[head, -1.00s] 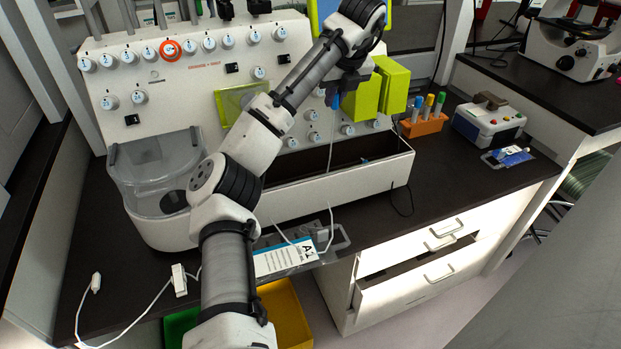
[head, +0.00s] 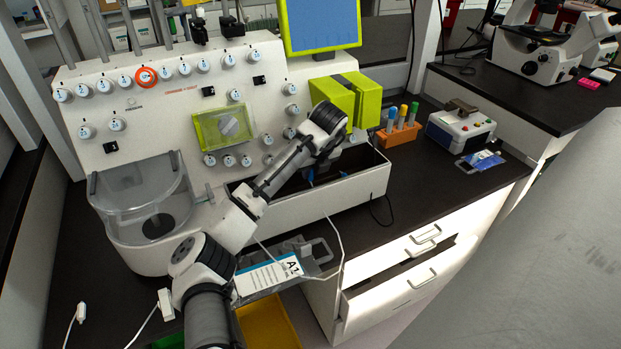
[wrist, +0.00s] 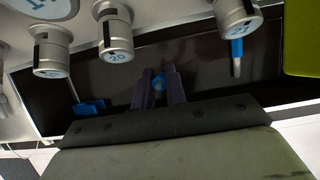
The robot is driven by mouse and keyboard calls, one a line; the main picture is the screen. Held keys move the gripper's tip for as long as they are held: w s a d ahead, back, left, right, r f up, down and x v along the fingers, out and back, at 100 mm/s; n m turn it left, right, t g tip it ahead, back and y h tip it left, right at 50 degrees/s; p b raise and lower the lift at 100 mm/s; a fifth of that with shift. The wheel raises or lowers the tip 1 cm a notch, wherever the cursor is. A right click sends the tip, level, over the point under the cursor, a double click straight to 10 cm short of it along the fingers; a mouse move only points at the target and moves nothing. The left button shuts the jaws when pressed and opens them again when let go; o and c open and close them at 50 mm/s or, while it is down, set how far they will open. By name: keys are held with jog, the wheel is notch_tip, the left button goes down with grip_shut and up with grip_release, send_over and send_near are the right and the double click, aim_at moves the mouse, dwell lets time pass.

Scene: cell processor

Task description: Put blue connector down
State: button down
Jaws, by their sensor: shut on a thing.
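The blue connector (wrist: 158,82) is between my gripper's two dark fingers in the wrist view, and its blue end also shows in the head view (head: 310,176). My gripper (wrist: 160,90) is shut on it, low over the dark inside of the long white trough (head: 363,188) at the front of the machine. In the head view my gripper (head: 318,175) is partly hidden by the wrist. I cannot tell whether the connector touches the trough floor.
In the wrist view another blue piece (wrist: 90,106) lies at the left and a blue-ended part (wrist: 237,52) hangs at the right. Numbered knobs (wrist: 115,45) sit close above the fingers. A bag labelled A1 (head: 268,277) with white tubing lies before the trough.

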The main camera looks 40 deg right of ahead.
aim_at(312, 180)
jog(key=shift+f+p, duration=0.3)
jog(key=shift+f, duration=1.45)
jog(key=shift+f, duration=0.65)
jog(key=c, duration=1.4)
grip_release()
jog(key=shift+c, duration=0.2)
